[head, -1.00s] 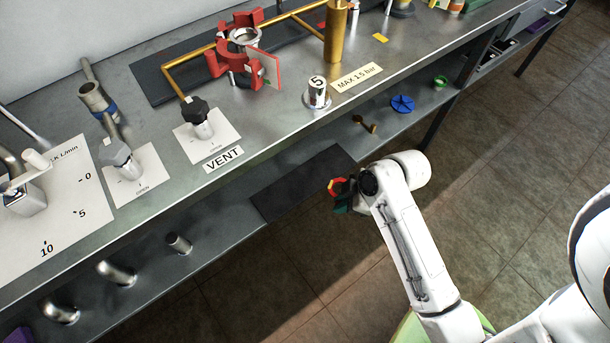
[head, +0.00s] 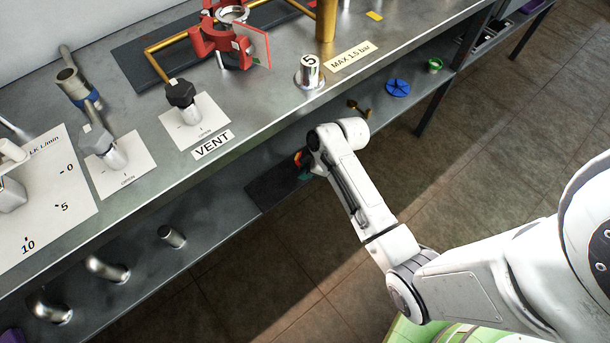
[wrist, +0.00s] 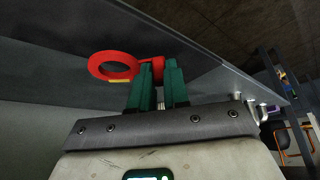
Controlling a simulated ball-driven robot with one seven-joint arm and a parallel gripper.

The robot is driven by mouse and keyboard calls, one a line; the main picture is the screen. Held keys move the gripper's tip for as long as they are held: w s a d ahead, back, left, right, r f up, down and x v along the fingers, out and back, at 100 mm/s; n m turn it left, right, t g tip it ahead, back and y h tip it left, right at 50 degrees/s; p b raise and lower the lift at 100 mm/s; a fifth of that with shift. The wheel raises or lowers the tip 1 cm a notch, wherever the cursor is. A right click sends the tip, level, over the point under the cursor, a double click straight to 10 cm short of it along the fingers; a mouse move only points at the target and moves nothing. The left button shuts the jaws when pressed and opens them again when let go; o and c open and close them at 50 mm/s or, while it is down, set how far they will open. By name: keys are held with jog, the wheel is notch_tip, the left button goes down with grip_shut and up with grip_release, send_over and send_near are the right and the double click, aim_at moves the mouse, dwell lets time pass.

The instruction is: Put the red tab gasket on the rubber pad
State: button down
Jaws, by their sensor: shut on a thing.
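The red tab gasket (wrist: 150,68) is a flat red ring with a tab, and a small yellow patch shows at its lower edge. My gripper (wrist: 160,76) has green fingers shut on the tab, with the ring sticking out to the left in the wrist view. In the head view my gripper (head: 304,168) is over the right end of a dark pad, which I take as the rubber pad (head: 268,192). This pad lies flat on the lower shelf. Only a bit of red shows there, partly hidden by my arm. I cannot tell the gap between gasket and pad.
The upper bench (head: 250,110) overhangs the back of the lower shelf. On that shelf a pipe stub (head: 171,236) stands left of the pad; a brass part (head: 358,107), blue wheel (head: 398,88) and green ring (head: 434,66) lie right. Another dark mat (head: 140,72) is on the bench.

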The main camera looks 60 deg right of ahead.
jog(key=shift+w+d+f+b, duration=0.1)
jog(key=shift+w+f+b, duration=0.1)
jog(key=shift+f, duration=0.7)
jog(key=shift+w+f+b, duration=0.1)
jog(key=shift+f+b, duration=0.1)
jog(key=shift+f, duration=0.7)
jog(key=shift+s+f, duration=0.1)
jog(key=c, duration=1.1)
grip_release()
jog(key=p+v, duration=0.3)
jog(key=v, duration=0.8)
jog(key=s+a+r+m+g+h, duration=0.1)
jog(key=s+a+r+m+g, duration=0.1)
jog(key=s+a, duration=0.4)
jog(key=s+a+r+m+g+h, duration=0.1)
jog(key=s+a+r+m, duration=0.2)
jog(key=s+a, duration=0.3)
jog(key=shift+s+a+m+g+h, duration=0.4)
jog(key=shift+s+m, duration=0.1)
jog(key=shift+m, duration=0.1)
jog(key=shift+r, duration=0.1)
